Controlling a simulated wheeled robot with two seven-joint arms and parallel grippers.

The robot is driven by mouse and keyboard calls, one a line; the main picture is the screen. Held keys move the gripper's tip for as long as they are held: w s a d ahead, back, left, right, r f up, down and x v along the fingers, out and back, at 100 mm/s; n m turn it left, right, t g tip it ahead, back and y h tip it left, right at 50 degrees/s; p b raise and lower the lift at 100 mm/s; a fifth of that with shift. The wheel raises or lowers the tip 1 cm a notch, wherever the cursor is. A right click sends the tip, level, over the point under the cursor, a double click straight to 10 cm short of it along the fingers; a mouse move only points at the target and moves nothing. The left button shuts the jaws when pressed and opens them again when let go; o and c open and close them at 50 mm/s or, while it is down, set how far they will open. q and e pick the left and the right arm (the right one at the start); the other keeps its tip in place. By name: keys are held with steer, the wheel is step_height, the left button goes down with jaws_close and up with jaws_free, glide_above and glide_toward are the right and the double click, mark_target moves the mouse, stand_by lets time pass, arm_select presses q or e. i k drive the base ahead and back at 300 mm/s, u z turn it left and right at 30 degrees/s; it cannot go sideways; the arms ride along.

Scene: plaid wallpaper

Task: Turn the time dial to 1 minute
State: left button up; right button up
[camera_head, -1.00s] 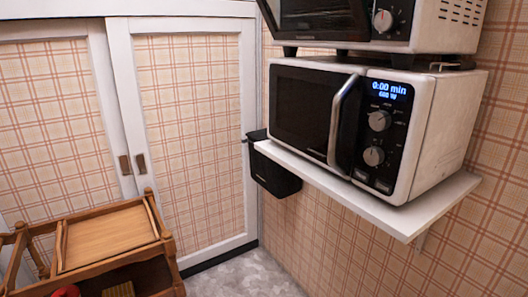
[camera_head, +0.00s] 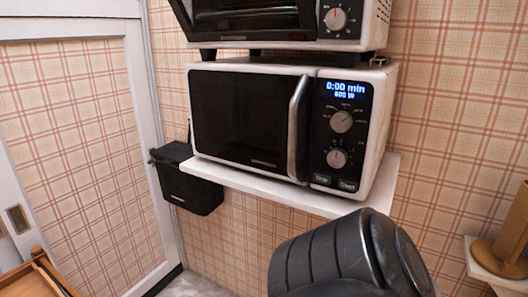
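The white microwave (camera_head: 385,120) stands on a wall shelf with its dark door shut. Its display (camera_head: 348,90) reads 0:00 min in blue, with a smaller watt figure below. An upper dial (camera_head: 341,121) and a lower dial (camera_head: 337,158) sit under the display; their labels are too small to read, so I cannot tell which is the time dial. Two buttons (camera_head: 333,182) are below them. A dark segment of my own arm rises at the bottom, in front of and below the shelf. Neither gripper is in view.
The white shelf (camera_head: 260,187) juts out under the microwave. A second oven (camera_head: 365,25) stands above it. A black box (camera_head: 190,180) hangs left of the shelf. A wooden object (camera_head: 505,235) rests on a small ledge at the right. A wooden cart's corner (camera_head: 35,280) shows lower left.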

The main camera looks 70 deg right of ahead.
mark_target(338, 157)
steer(key=i, duration=1.2)
steer(key=z, duration=2.9)
